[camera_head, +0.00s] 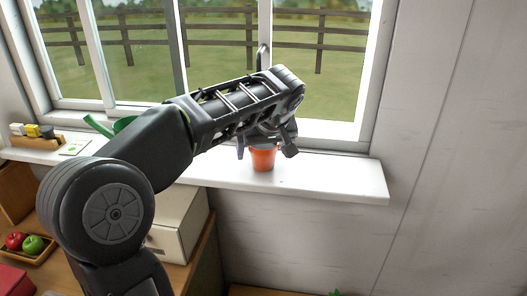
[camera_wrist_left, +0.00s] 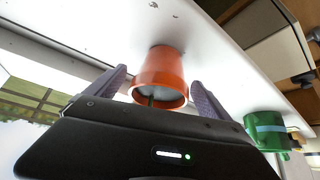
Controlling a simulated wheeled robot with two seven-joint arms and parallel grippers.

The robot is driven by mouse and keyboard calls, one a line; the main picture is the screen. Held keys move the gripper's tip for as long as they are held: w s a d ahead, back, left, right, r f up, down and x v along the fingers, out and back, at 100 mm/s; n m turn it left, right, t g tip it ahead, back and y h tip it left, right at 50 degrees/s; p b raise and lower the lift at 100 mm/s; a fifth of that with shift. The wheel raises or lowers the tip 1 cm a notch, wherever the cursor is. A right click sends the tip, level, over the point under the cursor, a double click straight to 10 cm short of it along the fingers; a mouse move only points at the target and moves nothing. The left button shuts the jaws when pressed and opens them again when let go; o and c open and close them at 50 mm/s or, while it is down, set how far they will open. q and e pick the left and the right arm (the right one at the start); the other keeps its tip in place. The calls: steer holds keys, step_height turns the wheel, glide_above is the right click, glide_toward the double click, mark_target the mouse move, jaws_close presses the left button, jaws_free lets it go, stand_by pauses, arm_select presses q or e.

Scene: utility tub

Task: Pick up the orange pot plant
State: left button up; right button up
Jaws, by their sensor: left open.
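The orange pot plant (camera_head: 263,159) stands on the white window sill, below my left gripper (camera_head: 267,146). In the left wrist view the orange pot (camera_wrist_left: 163,72) lies between the two open fingers of the left gripper (camera_wrist_left: 160,92), with a gap visible on the finger sides. A short green stem shows at the pot's opening; the rest of the plant is hidden behind the gripper body. My right gripper is not in view.
The white sill (camera_head: 340,178) is clear to the right of the pot. A green watering can (camera_head: 122,124) stands on the sill to the left, partly behind my arm; a green container (camera_wrist_left: 266,130) shows in the left wrist view. The window frame (camera_head: 345,132) is close behind. Below left are a box (camera_head: 178,228) and a fruit tray (camera_head: 30,256).

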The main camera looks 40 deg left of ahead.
mark_target(262, 147)
arm_select(q)
steer(key=c, duration=1.7)
steer(key=shift+r, duration=0.1)
steer(key=shift+c, duration=0.2)
steer(key=shift+s+d+r+b, duration=0.15)
steer(key=shift+r+b, duration=0.1)
steer(key=shift+b, duration=0.35)
step_height(262, 147, up, 6)
steer(key=shift+r, duration=0.25)
steer(key=shift+s+d+f+b, duration=0.15)
steer(key=shift+s+d+b, duration=0.05)
steer(key=shift+s+b, duration=0.25)
steer(key=shift+s+d+f+b, duration=0.15)
steer(key=shift+s+b, duration=0.2)
steer(key=shift+b, duration=0.05)
steer(key=s+d, duration=0.4)
steer(key=s, duration=0.3)
steer(key=s+d, duration=0.4)
steer(key=s, duration=0.4)
steer(key=shift+s+d+r+p, duration=0.2)
steer(key=shift+s+d+p, duration=0.15)
steer(key=shift+p, duration=0.1)
